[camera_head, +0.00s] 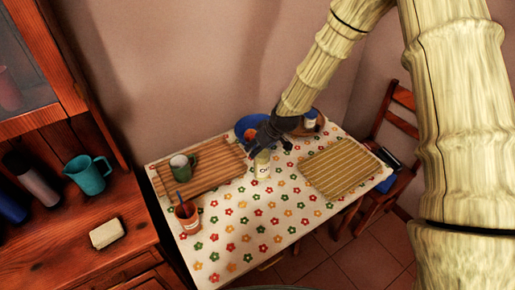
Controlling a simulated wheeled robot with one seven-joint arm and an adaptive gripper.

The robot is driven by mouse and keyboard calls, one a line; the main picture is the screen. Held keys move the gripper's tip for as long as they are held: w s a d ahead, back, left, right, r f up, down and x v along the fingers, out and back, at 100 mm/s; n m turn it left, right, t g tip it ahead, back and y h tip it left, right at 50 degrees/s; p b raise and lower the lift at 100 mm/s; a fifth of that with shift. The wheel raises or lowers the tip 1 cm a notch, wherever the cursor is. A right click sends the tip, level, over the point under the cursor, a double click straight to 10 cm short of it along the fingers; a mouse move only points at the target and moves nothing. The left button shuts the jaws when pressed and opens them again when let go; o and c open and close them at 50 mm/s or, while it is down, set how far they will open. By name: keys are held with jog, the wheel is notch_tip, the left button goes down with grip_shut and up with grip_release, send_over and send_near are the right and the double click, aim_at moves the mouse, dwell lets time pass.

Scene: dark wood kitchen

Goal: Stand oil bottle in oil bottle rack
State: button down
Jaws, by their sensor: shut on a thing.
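A small pale bottle with a white label (262,170), which looks like the oil bottle, is upright over the flowered table. My dark gripper (267,143) reaches down from above and is shut on its upper part. The gripper hides the bottle's top, and I cannot tell whether its base touches the cloth. A round brown wooden holder (320,130) stands behind and to the right of the gripper, with a white and blue container (310,118) in it. It may be the oil bottle rack; my gripper partly covers that area.
A slatted wooden tray (205,178) with a green mug (184,168) is left of the bottle. A red-brown cup (187,216) is near the left edge. A blue bowl (249,124) is behind. A striped mat (342,169) lies right. The cloth's front (260,235) is clear.

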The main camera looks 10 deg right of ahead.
jog(key=shift+w+f+p, duration=0.55)
jog(key=shift+f+p, duration=0.2)
jog(key=shift+p, duration=0.05)
jog(key=shift+f+p, duration=0.4)
jog(key=shift+f, duration=0.7)
jog(key=shift+f, duration=0.1)
jog(key=c, duration=1)
grip_release()
jog(key=shift+f, duration=0.1)
jog(key=shift+c, duration=0.2)
jog(key=o, duration=0.5)
jog(key=shift+c, duration=0.2)
jog(key=shift+r, duration=0.25)
